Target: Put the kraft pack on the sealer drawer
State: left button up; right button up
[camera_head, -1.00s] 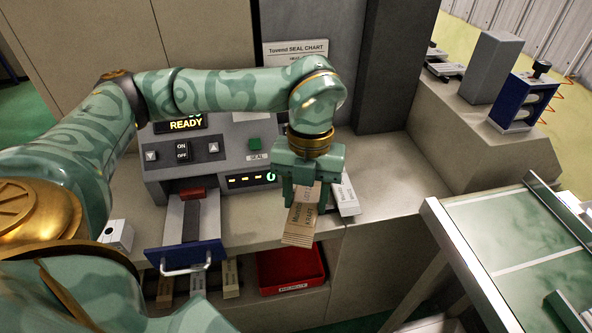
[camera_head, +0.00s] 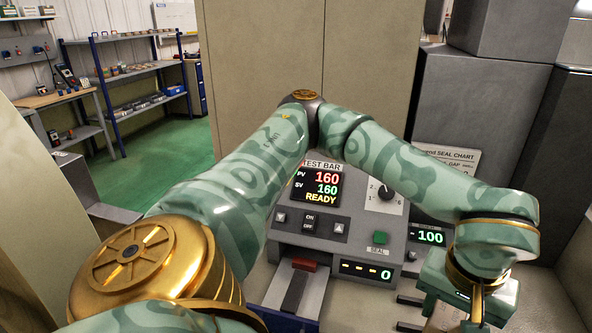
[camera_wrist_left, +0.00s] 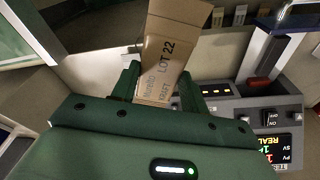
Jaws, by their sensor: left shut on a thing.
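The kraft pack (camera_wrist_left: 168,45), brown card printed "LOT 22" and "KRAFT", is between the fingers of my left gripper (camera_wrist_left: 158,85) in the left wrist view. That gripper is shut on it. In the head view my left gripper (camera_head: 462,312) is at the lower right with the pack (camera_head: 443,316) partly cut off by the frame edge. The sealer (camera_head: 345,225) reads "READY". Its drawer (camera_head: 293,294) is pulled out at the front, left of my gripper, with its blue front at the bottom edge. The drawer (camera_wrist_left: 258,56) also shows in the left wrist view. My right gripper is out of view.
A seal chart (camera_head: 450,157) stands behind the sealer, partly hidden by my left arm. Grey blocks (camera_head: 470,105) stand at the back right. Shelving (camera_head: 130,80) is far off at the left. A small display reading 100 (camera_head: 430,237) sits right of the seal button.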

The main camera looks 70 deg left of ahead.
aim_at(295, 287)
jog(key=j+z, duration=0.1)
jog(key=j, duration=0.15)
jog(key=j+u, duration=0.1)
jog(key=u, duration=0.6)
jog(key=i+j+u, duration=0.1)
jog(key=u, duration=0.25)
jog(key=j+u, duration=0.15)
jog(key=j, duration=0.15)
